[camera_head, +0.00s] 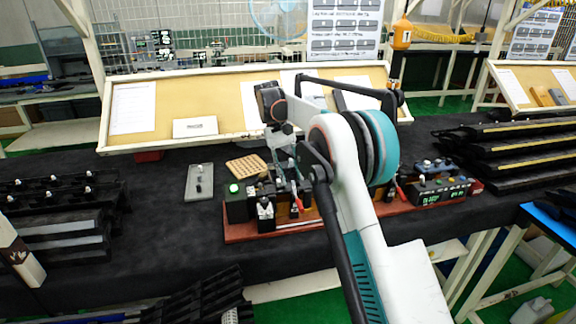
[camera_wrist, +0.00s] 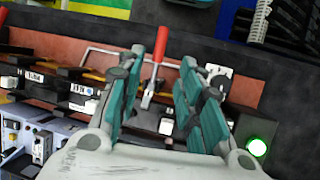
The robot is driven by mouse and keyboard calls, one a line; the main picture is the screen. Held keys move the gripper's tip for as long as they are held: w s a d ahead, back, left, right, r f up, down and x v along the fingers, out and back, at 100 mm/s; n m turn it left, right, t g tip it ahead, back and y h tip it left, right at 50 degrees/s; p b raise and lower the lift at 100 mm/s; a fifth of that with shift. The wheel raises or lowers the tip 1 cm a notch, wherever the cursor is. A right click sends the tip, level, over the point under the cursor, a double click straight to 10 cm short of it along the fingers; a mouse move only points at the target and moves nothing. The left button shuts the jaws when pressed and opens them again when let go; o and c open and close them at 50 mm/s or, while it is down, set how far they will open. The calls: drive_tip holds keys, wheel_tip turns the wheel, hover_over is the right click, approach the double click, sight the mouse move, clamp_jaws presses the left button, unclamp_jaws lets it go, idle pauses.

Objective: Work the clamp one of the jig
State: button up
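The jig has a reddish-brown base (camera_head: 245,234) and lies on the dark bench, partly hidden by my arm. A toggle clamp with a red handle (camera_head: 296,203) stands on its left part. In the wrist view a red clamp handle (camera_wrist: 160,46) with a metal lever (camera_wrist: 149,88) shows between my fingers. My gripper (camera_wrist: 165,62) is open, its teal-padded fingers on either side of the handle with gaps visible. I cannot tell how far the fingertips are above the clamp. Another red handle (camera_head: 401,193) shows at the jig's right. No labels tell which clamp is one.
A lit green button (camera_wrist: 257,147) is on the jig's left end. A grey tray (camera_head: 199,182) and a tan pegged board (camera_head: 246,165) lie behind it. Black trim racks (camera_head: 510,150) stand right, more parts left. A slanted board (camera_head: 190,100) borders the bench's back.

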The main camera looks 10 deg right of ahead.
drive_tip(key=shift+v, duration=1.4)
